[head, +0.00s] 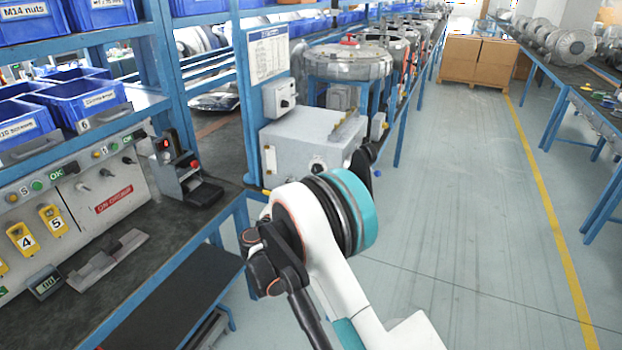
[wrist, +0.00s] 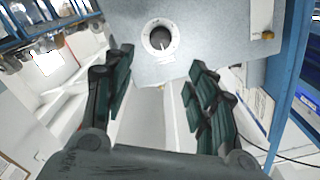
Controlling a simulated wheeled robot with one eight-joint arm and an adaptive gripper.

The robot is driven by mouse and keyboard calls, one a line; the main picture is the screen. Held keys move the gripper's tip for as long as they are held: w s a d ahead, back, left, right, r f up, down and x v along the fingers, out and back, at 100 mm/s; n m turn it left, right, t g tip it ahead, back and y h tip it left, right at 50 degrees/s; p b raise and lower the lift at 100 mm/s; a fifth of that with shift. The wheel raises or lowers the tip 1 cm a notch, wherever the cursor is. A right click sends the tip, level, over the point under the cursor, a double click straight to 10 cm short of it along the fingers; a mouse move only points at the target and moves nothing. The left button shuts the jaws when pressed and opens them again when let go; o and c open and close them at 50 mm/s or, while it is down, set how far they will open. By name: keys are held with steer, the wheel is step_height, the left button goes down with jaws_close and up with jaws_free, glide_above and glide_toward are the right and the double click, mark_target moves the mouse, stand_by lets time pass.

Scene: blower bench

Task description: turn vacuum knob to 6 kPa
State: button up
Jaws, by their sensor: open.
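The vacuum knob (wrist: 159,38) is a dark round knob with a light pointer line on a white dial, set on a grey box face at the top of the wrist view. The dial's markings are too small to read. The knob also shows in the head view (head: 317,166) on the front of the grey box (head: 300,138), partly behind my arm. My gripper (wrist: 158,75) is open and empty in the wrist view, its two dark green fingers spread below and either side of the knob, apart from it. In the head view my arm hides most of the gripper.
A blue post (head: 245,100) stands left of the box. The left bench holds a small device with a red light (head: 165,155), a control panel (head: 75,195) and blue bins (head: 90,98). A round metal blower housing (head: 347,62) stands behind the box. The right-hand floor (head: 470,190) is clear.

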mark_target(316, 171)
steer(key=b+x, duration=0.3)
steer(key=x, duration=1)
steer(key=shift+c, duration=0.2)
steer(key=c, duration=1)
